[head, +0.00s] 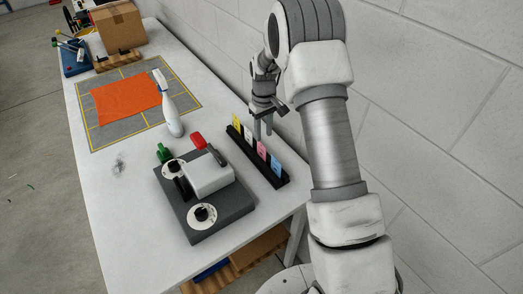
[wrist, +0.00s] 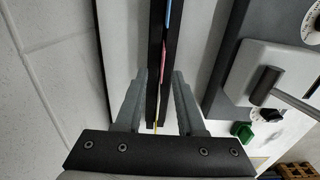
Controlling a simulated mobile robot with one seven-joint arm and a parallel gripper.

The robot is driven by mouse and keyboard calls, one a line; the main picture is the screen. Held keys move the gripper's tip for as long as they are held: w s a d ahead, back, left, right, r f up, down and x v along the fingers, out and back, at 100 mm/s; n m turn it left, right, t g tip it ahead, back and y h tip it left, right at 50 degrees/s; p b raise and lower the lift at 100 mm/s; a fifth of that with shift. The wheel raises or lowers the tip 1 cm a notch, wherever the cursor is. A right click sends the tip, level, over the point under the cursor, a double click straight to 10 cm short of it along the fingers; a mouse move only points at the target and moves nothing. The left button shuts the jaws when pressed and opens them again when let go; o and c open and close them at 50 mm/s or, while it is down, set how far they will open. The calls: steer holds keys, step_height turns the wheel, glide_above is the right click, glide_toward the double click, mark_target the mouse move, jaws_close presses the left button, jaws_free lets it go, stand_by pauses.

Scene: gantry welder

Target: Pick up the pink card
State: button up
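The pink card (head: 262,151) stands upright in a black slotted rack (head: 280,183) near the table's wall-side edge. A white card (head: 248,132) and a yellow card (head: 236,119) stand on its far side, and a blue card (head: 276,166) on its near side. In the wrist view the pink card (wrist: 163,53) shows edge-on as a thin strip. My gripper (head: 263,134) is open and points down over the rack. In the wrist view its fingers (wrist: 160,75) lie on either side of the rack line, with the pink card just beyond the tips. Nothing is between them in grip.
A grey device with a white block and dials (head: 205,200) stands left of the rack. A white bottle-like tool (head: 168,105) and an orange cloth (head: 126,97) on a grey mat (head: 92,106) lie farther back. A cardboard box (head: 119,27) is at the far end. The wall is close on the right.

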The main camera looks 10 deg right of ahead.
mark_target(262, 145)
steer(key=shift+w+a+f+p, duration=0.1)
steer(key=shift+f+p, duration=0.2)
steer(key=shift+f, duration=0.85)
steer(key=shift+s+a+f+p, duration=0.1)
steer(key=shift+f+p, duration=0.15)
steer(key=shift+f, duration=0.85)
steer(key=shift+w+a+f+p, duration=0.1)
steer(key=shift+f+p, duration=0.2)
steer(key=shift+f, duration=0.85)
jaws_close()
